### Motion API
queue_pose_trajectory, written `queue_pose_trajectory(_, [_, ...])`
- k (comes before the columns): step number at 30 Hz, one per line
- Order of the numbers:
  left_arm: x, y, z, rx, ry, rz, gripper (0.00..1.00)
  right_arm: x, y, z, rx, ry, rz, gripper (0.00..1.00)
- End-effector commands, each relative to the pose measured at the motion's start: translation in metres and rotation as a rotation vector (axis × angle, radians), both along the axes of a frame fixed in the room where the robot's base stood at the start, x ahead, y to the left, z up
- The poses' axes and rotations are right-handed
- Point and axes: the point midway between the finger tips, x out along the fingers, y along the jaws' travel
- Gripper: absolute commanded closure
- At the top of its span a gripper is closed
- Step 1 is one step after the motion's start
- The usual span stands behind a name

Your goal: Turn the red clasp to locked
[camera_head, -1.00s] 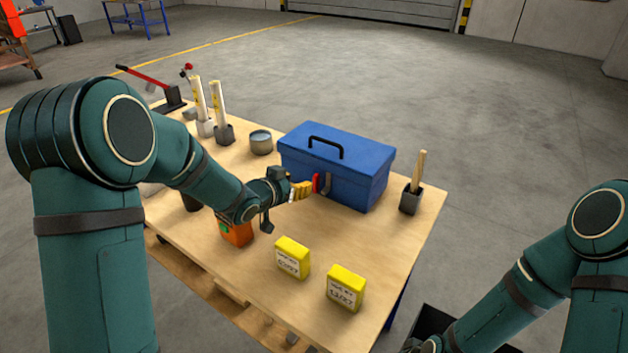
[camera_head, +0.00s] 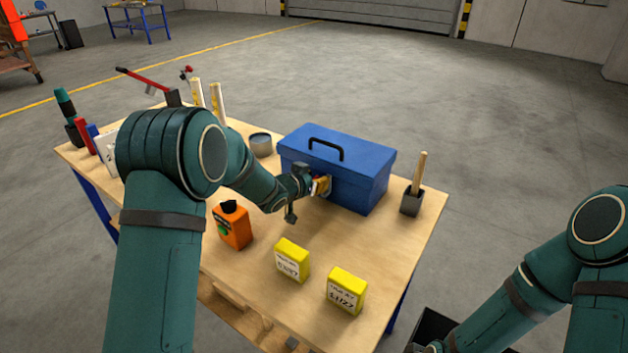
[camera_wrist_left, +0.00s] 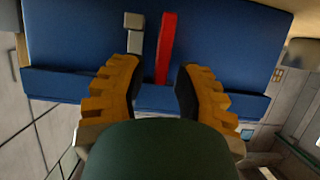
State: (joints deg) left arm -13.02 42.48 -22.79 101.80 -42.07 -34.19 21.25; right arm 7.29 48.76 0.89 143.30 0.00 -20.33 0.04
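The blue toolbox (camera_head: 338,160) stands on the workbench with its lid shut. Its red clasp (camera_wrist_left: 167,48) shows in the left wrist view as a narrow bar on the blue face, beside a grey metal piece (camera_wrist_left: 134,33). In the head view the clasp is mostly hidden by my left gripper (camera_head: 321,186), which is right at the box front. In the left wrist view my left gripper (camera_wrist_left: 160,80) has its yellow fingers apart, one on each side of the clasp's near end. I see no finger touching the clasp.
An orange bottle (camera_head: 232,226) and two yellow boxes (camera_head: 292,260) (camera_head: 346,290) stand in front of the toolbox. A dark holder with a wooden handle (camera_head: 412,200) is to its right, a round tin (camera_head: 260,144) to its left.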

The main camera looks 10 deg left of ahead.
Motion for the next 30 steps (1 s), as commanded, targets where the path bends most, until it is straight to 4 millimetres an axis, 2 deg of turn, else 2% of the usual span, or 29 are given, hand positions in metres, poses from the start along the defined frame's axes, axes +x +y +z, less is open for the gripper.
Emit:
queue_pose_trajectory(1, [0.0, 0.0, 0.0, 0.0, 0.0, 0.0, 0.91, 0.0, 0.0, 0.0, 0.0, 0.0, 0.0, 1.0])
queue_pose_trajectory(2, [0.0, 0.0, 0.0, 0.0, 0.0, 0.0, 1.0, 0.0, 0.0, 0.0, 0.0, 0.0, 0.0, 1.0])
queue_pose_trajectory(10, [0.0, 0.0, -0.001, 0.009, -0.005, 0.0, 1.0, 0.0, 0.0, -0.004, 0.0, -0.001, 0.0, 1.0])
queue_pose_trajectory(17, [-0.001, -0.005, -0.004, 0.124, -0.054, -0.001, 1.0, 0.005, -0.001, -0.029, -0.003, -0.012, -0.002, 1.0])
queue_pose_trajectory(30, [-0.005, -0.012, -0.004, 0.413, -0.168, -0.002, 1.0, 0.005, -0.001, -0.025, -0.003, -0.012, -0.002, 1.0])
